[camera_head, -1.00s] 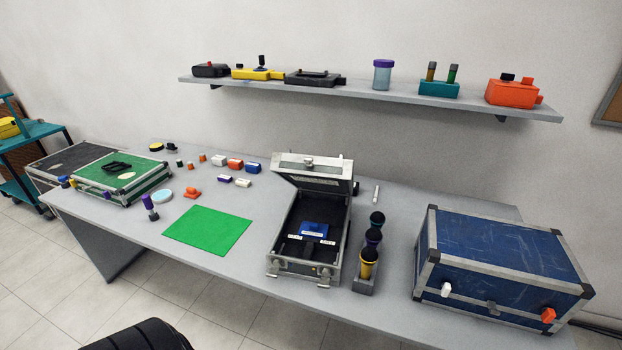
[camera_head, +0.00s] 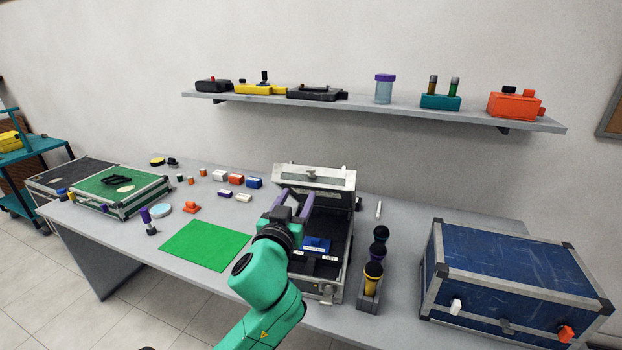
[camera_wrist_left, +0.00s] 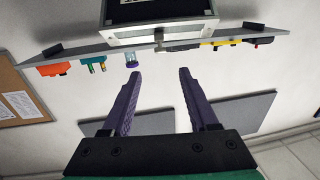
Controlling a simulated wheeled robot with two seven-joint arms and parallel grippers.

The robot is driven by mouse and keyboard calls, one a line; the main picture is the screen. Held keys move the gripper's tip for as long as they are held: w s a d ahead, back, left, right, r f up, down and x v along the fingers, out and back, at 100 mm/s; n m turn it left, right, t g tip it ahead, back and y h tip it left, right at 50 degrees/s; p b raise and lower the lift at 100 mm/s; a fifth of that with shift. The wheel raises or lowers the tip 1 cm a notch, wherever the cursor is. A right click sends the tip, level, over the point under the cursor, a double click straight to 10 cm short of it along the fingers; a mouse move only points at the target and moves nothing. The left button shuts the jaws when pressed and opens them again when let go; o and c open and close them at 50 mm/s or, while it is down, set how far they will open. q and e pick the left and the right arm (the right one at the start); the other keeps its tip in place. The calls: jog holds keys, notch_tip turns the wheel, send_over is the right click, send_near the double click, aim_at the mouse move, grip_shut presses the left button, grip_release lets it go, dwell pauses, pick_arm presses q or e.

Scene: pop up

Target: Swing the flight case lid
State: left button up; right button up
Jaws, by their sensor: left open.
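The small flight case (camera_head: 335,262) stands open on the table, with a dark interior and silver edges. Its lid (camera_head: 315,173) is raised at the back and tilted. My left gripper (camera_head: 296,193) is open, with two purple fingers pointing up toward the lid from above the case's left side. In the left wrist view the gripper (camera_wrist_left: 160,73) has nothing between its fingers. A silver-edged dark panel, apparently the lid (camera_wrist_left: 165,36), lies beyond the fingertips, apart from them. My arm hides the case's front left part. My right gripper is not in view.
A blue trunk (camera_head: 505,275) stands at the right. A holder with dark-topped, coloured items (camera_head: 373,275) is close to the case's right side. A green mat (camera_head: 206,245) lies left. A wall shelf (camera_head: 390,103) carries several devices above. Small coloured blocks (camera_head: 236,180) lie behind the mat.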

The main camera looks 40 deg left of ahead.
aim_at(311, 171)
pick_arm(q)
jog(key=p+x, duration=0.3)
jog(key=x, duration=1)
jog(key=shift+w+a, duration=0.1)
jog(key=shift+w, duration=0.1)
jog(key=shift+w+a+f, duration=0.1)
jog(key=shift+w, duration=0.15)
grip_shut()
jog(key=shift+f, duration=0.1)
